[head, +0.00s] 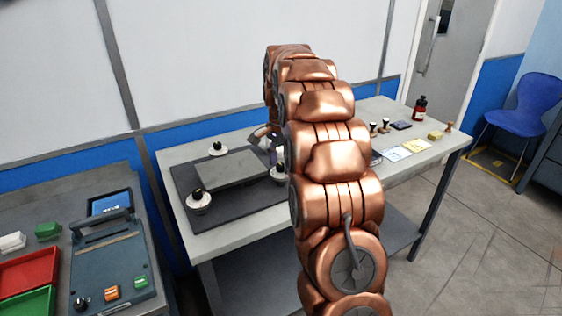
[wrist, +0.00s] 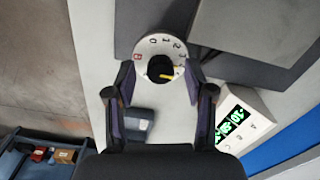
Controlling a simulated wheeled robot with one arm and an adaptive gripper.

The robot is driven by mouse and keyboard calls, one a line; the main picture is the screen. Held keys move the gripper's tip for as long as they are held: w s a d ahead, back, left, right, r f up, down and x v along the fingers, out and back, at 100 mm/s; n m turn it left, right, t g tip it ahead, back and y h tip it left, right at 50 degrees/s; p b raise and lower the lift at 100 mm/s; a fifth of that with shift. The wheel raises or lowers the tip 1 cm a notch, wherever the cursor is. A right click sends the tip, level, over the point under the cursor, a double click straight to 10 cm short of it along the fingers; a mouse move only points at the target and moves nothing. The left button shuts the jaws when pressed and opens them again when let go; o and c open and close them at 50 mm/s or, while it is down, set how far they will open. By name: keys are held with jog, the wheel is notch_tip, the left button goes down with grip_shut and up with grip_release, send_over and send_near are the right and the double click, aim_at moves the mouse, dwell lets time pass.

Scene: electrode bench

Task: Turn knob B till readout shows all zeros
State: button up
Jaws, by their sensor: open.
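In the wrist view a round white dial (wrist: 152,47) with printed digits carries a black knob (wrist: 156,68) with a yellow pointer. A small red label on the dial looks like a B. My gripper (wrist: 160,76) is open, with one finger on each side of this knob; I cannot tell whether they touch it. The readout (wrist: 230,118) is a white box with green lit digits and letters beside them; the digits are tilted and too small to read surely. In the head view, my arm partly hides the gripper and the right-hand knob (head: 278,173).
Two other black-and-white knobs, at front left (head: 198,202) and back (head: 217,149), stand around a grey plate (head: 233,169) on a dark mat (head: 242,205). A separate instrument case (head: 110,268) stands left.

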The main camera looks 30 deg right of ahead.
jog(key=shift+f, duration=0.1)
grip_shut()
dwell(0.5)
jog(key=n+b, duration=0.1)
jog(key=n, duration=0.1)
jog(key=shift+n, duration=1.8)
grip_release()
